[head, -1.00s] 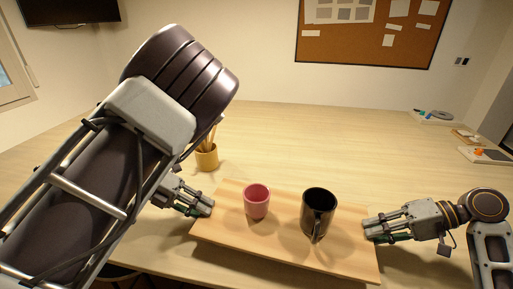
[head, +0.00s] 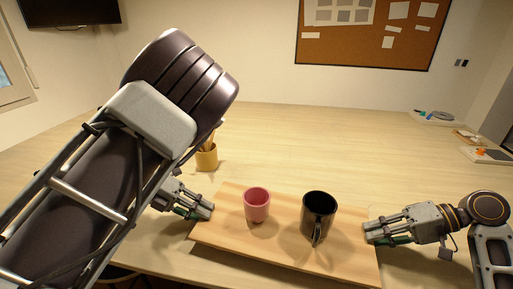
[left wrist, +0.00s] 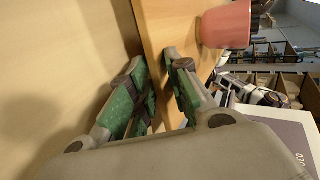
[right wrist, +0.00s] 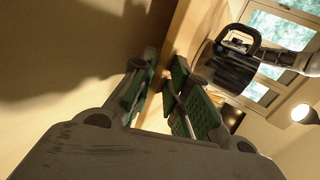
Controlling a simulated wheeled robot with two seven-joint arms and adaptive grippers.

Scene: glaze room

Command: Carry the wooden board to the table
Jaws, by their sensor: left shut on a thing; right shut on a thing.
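The wooden board (head: 275,232) is held between my two grippers, over the near part of the table (head: 300,140). A pink cup (head: 257,205) and a black mug (head: 317,216) stand upright on it. My left gripper (head: 208,211) is shut on the board's left end, and the board's edge lies between its fingers in the left wrist view (left wrist: 160,90). My right gripper (head: 368,232) is shut on the right end, also seen in the right wrist view (right wrist: 165,85). Whether the board touches the table underneath I cannot tell.
A yellow pot (head: 207,158) with sticks in it stands on the table behind my left gripper. Trays with small items (head: 485,154) lie at the far right. The table's middle and back are clear. My left arm covers much of the left side.

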